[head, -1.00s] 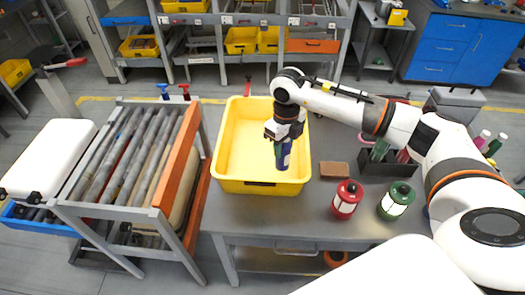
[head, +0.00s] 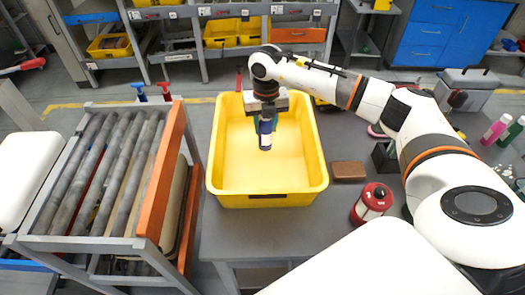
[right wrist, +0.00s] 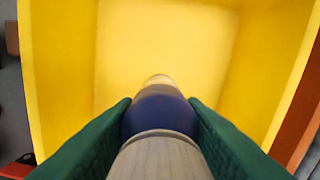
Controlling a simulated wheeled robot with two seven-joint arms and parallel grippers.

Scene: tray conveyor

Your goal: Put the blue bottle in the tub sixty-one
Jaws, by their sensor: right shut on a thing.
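The blue bottle (head: 265,136) hangs upright within the outline of the yellow tub (head: 268,200). My right gripper (head: 266,116) is shut on it from above. In the right wrist view, the green fingers press on both sides of the bottle's blue band (right wrist: 162,110), with pale parts above and below it. The tub's yellow floor (right wrist: 165,45) fills the space beyond. I cannot tell whether the bottle's base touches the floor. The tub looks otherwise empty, and no number is readable on it. My left gripper is not in view.
A brown block (head: 349,171) and a red lantern (head: 371,203) stand right of the tub on the grey table (head: 225,225). A black holder (head: 384,158) is partly behind my arm. A roller conveyor (head: 105,175) with an orange side rail (head: 165,170) stands left.

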